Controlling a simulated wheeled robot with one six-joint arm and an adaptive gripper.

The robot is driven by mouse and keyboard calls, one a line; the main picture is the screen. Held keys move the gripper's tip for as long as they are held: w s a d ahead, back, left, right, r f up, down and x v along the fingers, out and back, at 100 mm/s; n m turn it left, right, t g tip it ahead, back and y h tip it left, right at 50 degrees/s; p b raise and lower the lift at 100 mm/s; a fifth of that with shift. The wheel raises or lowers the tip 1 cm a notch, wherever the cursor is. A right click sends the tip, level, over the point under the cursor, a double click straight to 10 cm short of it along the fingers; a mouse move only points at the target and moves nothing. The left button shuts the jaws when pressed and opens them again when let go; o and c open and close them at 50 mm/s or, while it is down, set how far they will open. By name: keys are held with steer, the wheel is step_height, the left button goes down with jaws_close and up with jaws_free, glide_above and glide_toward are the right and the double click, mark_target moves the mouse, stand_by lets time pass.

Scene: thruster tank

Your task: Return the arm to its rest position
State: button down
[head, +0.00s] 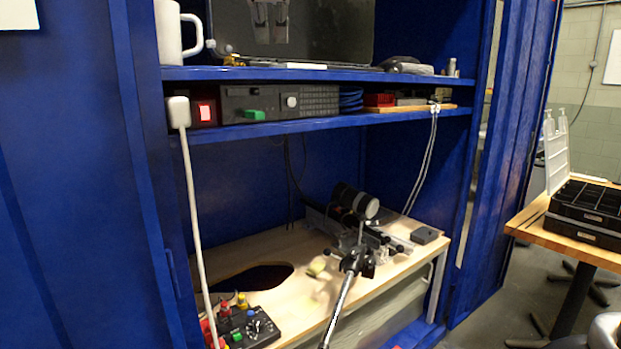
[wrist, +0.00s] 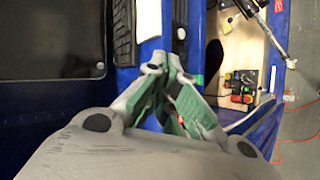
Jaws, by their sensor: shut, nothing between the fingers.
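My gripper (wrist: 165,64) shows in the wrist view with its grey and green fingers drawn together and nothing between them. Behind the fingertips are blue shelf edges, and I see no contact with them. In the head view, a pale two-pronged shape (head: 268,20) shows at the top against a dark screen. I cannot tell whether it is my gripper or a reflection. The rest of my arm is not clearly seen in the head view.
The blue cabinet holds a white mug (head: 174,35), a black device (head: 272,103) and a dark screen (head: 325,35). Below, a wooden bench (head: 300,255) carries a control box (head: 246,328) and a clamped cylinder (head: 350,200). A side table (head: 528,222) with black trays stands right.

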step_height(320, 180, down, 11)
steer(key=s+m+g, duration=0.1)
steer(key=s+g, duration=0.1)
steer(key=g, duration=0.1)
steer(key=d+f+m+g, duration=0.3)
steer(key=d+f+m, duration=0.2)
steer(key=d+f, duration=0.65)
steer(key=s+d+f+m, duration=0.3)
steer(key=d+m, duration=0.1)
steer(key=d, duration=0.6)
steer(key=s+d+f+m, duration=0.3)
steer(key=s+d+m, duration=0.1)
steer(key=d, duration=0.6)
steer(key=s+d+f+m+h, duration=0.1)
steer(key=s+d+f+m, duration=0.2)
steer(key=d, duration=0.8)
steer(key=shift+s+f+m+g, duration=0.3)
steer(key=shift+f+m+g, duration=0.15)
steer(key=shift+m, duration=0.85)
